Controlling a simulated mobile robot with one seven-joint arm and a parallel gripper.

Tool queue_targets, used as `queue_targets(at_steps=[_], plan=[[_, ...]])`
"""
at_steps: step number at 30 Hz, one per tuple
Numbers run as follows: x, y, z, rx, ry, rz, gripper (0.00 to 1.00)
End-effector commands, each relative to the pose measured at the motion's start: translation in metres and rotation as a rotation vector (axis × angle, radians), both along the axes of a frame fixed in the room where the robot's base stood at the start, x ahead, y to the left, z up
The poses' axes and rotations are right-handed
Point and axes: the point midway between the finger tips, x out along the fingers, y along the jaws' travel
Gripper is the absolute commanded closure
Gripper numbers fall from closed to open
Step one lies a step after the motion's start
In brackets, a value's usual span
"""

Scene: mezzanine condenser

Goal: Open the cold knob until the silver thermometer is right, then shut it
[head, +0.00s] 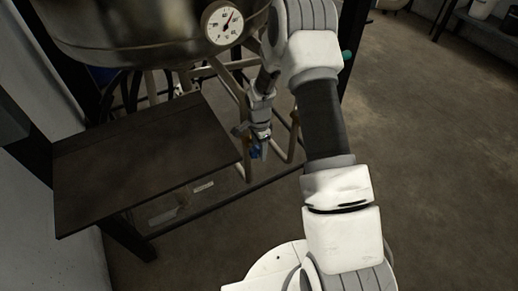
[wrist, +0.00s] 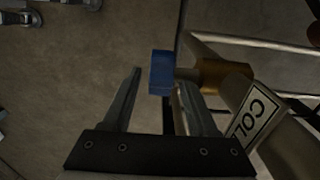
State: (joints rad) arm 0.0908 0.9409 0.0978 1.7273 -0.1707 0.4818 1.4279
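The large steel vessel (head: 130,30) hangs above the pipes. A dark tabletop (head: 140,155) stands at the left, close to my gripper. Pale pipes (head: 228,82) surround the valve. Open floor (head: 440,150) lies to the right.

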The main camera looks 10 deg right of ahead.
Motion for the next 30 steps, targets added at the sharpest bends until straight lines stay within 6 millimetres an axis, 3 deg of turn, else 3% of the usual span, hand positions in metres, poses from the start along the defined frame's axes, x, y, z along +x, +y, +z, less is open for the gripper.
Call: queue_targets(at_steps=[1,9,19,30], plan=[[0.0,0.0,0.0002,0.0,0.0,0.0,0.51],[0.0,0.0001,0.0003,0.0,0.0,0.0,0.99],[-0.0003,0.0012,-0.0007,-0.016,-0.002,0.004,1.0],[-0.0021,0.0029,-0.0019,-0.15,-0.033,0.006,1.0]])
